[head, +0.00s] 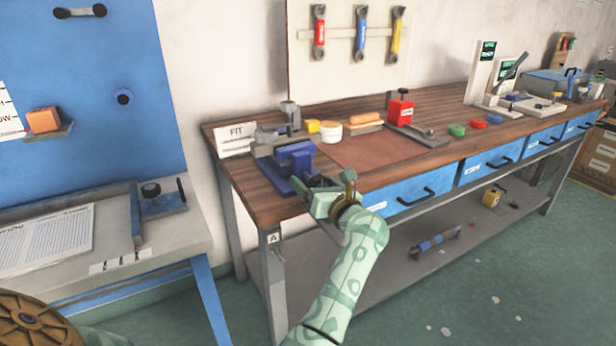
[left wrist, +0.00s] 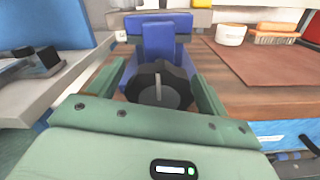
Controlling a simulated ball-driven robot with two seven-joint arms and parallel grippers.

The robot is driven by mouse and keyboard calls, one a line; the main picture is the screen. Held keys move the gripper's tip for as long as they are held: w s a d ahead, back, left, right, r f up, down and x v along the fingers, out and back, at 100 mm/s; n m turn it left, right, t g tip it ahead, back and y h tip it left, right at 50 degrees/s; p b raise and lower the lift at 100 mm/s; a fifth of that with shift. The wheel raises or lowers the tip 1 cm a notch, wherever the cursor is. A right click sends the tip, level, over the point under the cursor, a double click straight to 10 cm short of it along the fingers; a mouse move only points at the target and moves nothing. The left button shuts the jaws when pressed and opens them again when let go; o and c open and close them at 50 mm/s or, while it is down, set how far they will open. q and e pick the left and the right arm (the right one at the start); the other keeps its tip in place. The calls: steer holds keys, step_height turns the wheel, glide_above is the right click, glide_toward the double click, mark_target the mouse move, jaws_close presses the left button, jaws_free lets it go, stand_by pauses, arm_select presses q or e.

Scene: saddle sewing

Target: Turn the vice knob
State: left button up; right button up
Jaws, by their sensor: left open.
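The blue vice (head: 291,166) stands at the left front corner of the wooden workbench (head: 257,190). In the left wrist view the vice (left wrist: 160,40) shows its blue body straight ahead. Its black round knob (left wrist: 158,86), with a light bar across its face, faces the wrist camera. My left gripper (head: 322,190) is at the front of the vice, open, with one finger on each side of the knob. I cannot tell whether either finger touches it. In the head view the gripper largely hides the knob. My right gripper is not in view.
A FIT sign (head: 236,139) stands behind the vice. A white round tin (head: 331,132), a brush (head: 364,122) and a red block (head: 401,110) are farther along the bench. A brown mat (head: 370,150) lies right of the vice. Blue drawers (head: 410,192) line the front.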

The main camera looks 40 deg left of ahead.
arm_select(q)
steer(key=shift+w+a, duration=0.1)
steer(key=shift+a, duration=0.15)
steer(key=c, duration=1)
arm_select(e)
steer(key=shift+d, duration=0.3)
arm_select(q)
steer(key=shift+r, duration=0.1)
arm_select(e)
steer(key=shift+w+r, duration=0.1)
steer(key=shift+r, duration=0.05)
